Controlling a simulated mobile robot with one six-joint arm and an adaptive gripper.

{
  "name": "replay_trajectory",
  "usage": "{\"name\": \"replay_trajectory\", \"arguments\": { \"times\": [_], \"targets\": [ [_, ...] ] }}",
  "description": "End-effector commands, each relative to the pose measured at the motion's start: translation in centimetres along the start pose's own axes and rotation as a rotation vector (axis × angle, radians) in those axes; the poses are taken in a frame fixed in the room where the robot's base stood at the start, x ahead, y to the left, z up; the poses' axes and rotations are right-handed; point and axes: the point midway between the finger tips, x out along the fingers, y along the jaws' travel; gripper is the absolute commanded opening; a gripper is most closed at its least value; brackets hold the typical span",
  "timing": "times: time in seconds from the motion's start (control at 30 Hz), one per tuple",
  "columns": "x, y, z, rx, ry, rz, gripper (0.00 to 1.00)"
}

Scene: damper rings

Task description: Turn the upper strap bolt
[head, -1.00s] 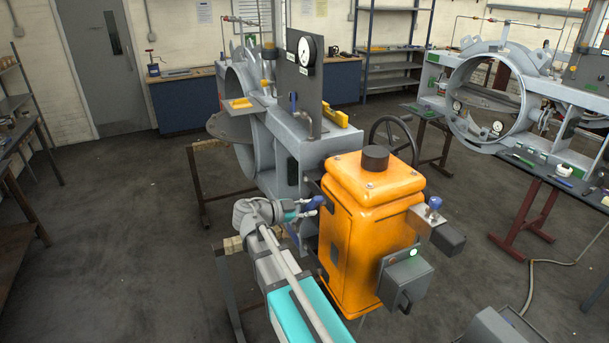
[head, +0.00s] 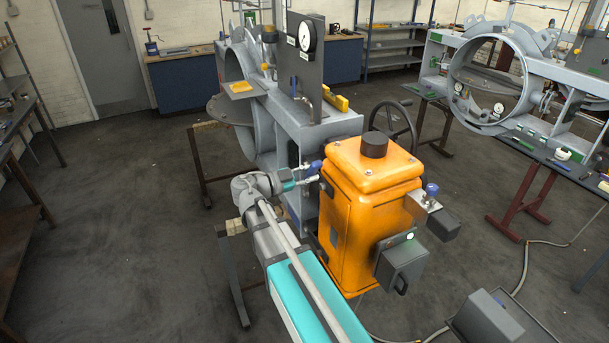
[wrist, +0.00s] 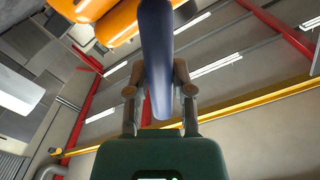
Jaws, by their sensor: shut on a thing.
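My gripper (head: 302,179) is at the left side of the orange housing (head: 372,215) in the head view, close to the grey frame. In the wrist view my gripper (wrist: 159,92) is shut on a dark blue handle (wrist: 157,45), one finger on each side. The handle runs from the top of the picture down between the fingers. A small blue part (head: 313,167) shows at the gripper in the head view, probably that handle. I cannot make out the upper strap bolt in either view, nor what the far end of the handle touches.
The grey frame (head: 296,130) with a gauge panel (head: 302,75) stands behind the housing. A handwheel (head: 393,130) is at the housing's back right. A grey control box (head: 402,262) juts from its front. Orange parts (wrist: 105,18) hang close at the top of the wrist view. Floor is clear at left.

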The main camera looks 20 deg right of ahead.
Motion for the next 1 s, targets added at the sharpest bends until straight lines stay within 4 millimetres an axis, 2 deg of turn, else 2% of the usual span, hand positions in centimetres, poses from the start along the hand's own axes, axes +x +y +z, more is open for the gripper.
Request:
{"name": "replay_trajectory", "arguments": {
  "times": [0.5, 1.0],
  "targets": [
    [3.5, 0.0, 0.0, 0.0, 0.001, 0.001, 0.0],
    [4.6, 0.0, -0.1, 0.001, -0.002, -0.002, 0.0]
  ]
}}
